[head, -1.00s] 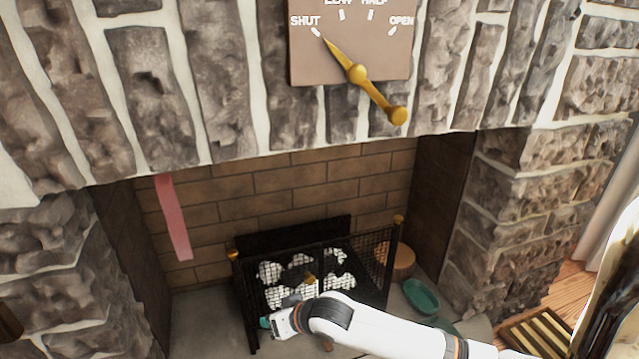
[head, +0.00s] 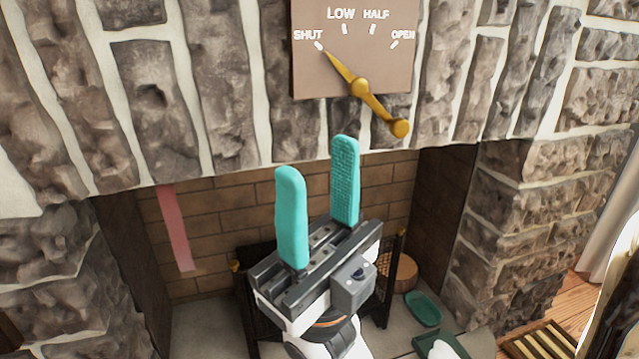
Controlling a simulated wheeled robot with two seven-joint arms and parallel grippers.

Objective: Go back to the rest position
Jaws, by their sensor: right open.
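My right gripper (head: 318,205) is in the middle of the head view, raised in front of the fireplace opening. Its two teal fingers point up and stand wide apart, with nothing between them. It hides most of the fire grate (head: 254,308) behind it. Above the fingertips, a brown dial plate (head: 312,72) on the stone wall reads SHUT, LOW, HALF and OPEN. Its brass pointer (head: 362,88) is aimed at SHUT. The fingers appear apart from the pointer. My left gripper is not in view.
A pink strip (head: 175,228) hangs at the left of the opening. A log (head: 402,274), a teal dish (head: 423,309) and a green item (head: 440,346) lie to the right of the grate. A slatted wooden piece (head: 545,335) is at lower right. Stone pillars (head: 520,210) flank the opening.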

